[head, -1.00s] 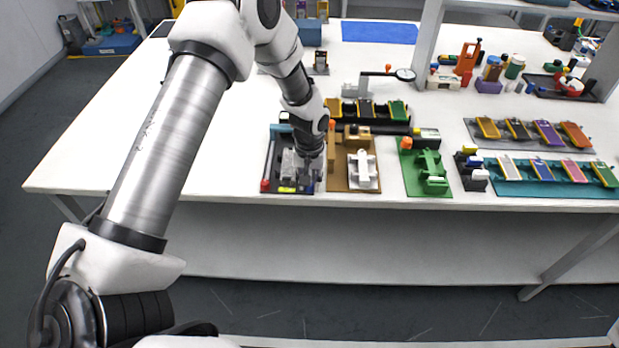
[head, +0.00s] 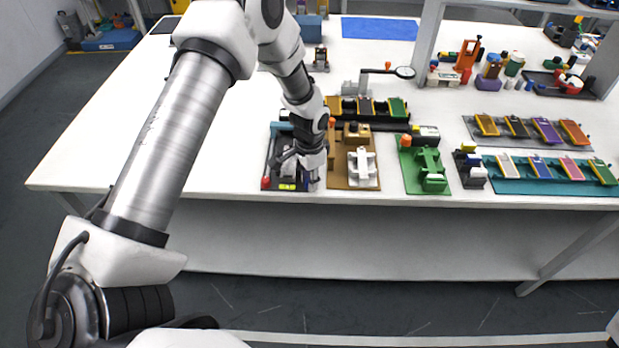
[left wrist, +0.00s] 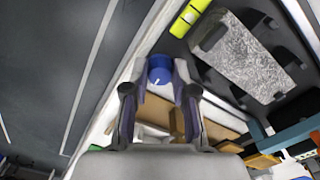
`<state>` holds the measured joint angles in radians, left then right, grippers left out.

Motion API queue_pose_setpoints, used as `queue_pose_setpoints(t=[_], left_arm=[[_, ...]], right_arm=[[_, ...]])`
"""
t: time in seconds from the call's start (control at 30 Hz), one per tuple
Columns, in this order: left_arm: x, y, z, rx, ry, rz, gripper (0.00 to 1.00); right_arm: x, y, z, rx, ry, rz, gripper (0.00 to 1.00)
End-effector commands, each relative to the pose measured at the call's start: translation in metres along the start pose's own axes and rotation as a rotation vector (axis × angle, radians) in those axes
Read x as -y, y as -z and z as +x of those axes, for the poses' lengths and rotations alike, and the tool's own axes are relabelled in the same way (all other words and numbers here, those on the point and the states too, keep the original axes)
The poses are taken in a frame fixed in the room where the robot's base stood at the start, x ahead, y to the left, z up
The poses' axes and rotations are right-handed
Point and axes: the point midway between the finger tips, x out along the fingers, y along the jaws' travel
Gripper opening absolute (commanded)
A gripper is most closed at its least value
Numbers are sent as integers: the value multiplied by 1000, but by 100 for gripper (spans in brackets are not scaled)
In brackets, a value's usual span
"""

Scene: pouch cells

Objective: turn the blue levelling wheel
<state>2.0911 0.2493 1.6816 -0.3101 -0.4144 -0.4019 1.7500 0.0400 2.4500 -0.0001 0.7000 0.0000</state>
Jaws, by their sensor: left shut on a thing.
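The blue levelling wheel (left wrist: 160,76) shows in the left wrist view, with a white line on its top. My left gripper (left wrist: 160,84) has one finger on each side of it and is shut on it. In the head view, my left gripper (head: 303,178) is low over the front right corner of a dark fixture plate (head: 271,165), near the table's front edge, and mostly hides the wheel. A yellow-green level vial (left wrist: 190,18) lies on the fixture, beside a speckled grey block (left wrist: 243,55). My right gripper is not in view.
A red knob (head: 265,183) is at the plate's front left corner. A tan fixture (head: 341,178) stands close on the right, then a green fixture (head: 410,180). A black rack (head: 375,122) of cells is behind. The white table (head: 150,120) is clear to the left.

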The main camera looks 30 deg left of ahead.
Motion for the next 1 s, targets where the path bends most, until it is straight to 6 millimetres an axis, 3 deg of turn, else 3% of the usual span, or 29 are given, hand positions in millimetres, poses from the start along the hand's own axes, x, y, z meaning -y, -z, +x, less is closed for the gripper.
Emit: queue_pose_setpoints(t=[0.4, 0.93, 0.97, 1.0], left_arm=[[0, 1, 0, -3, 2, 207, 0], [0, 1, 0, -3, 2, 233, 0], [0, 1, 0, -3, 2, 233, 34], [0, 1, 0, -3, 2, 233, 37]], right_arm=[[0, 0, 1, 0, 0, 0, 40], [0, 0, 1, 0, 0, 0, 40], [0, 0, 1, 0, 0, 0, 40], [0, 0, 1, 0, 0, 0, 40]])
